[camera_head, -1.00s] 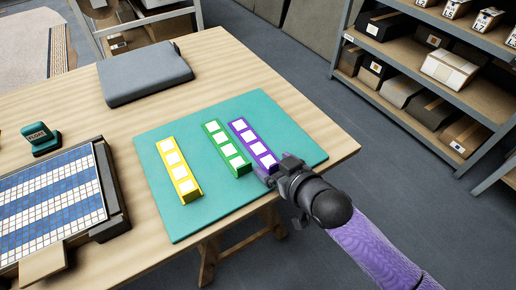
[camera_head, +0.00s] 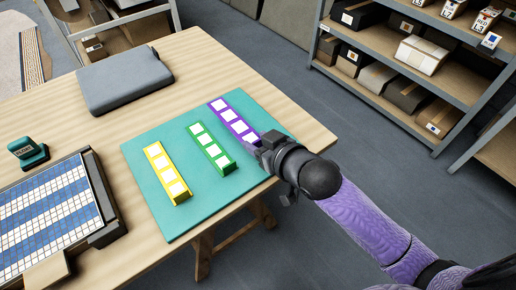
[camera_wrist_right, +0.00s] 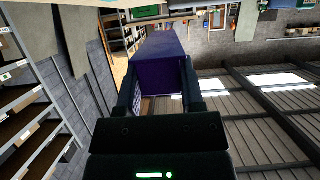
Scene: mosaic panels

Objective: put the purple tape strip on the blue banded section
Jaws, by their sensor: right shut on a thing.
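The purple tape strip (camera_head: 236,121) has white squares and shows above the far right part of the teal mat. My right gripper (camera_head: 262,146) is shut on its near end. In the right wrist view the purple strip (camera_wrist_right: 162,68) sits between the fingers and extends away from them. Whether it clears the mat is hard to tell. The panel with blue and white bands (camera_head: 48,212) lies at the left of the table in a dark frame, apart from the strip. My left gripper is out of view.
A green strip (camera_head: 211,148) and a yellow strip (camera_head: 167,174) lie on the teal mat (camera_head: 205,197). A grey folded case (camera_head: 124,80) lies at the back, and a teal-handled float (camera_head: 28,152) stands behind the panel. Bare table separates mat and panel.

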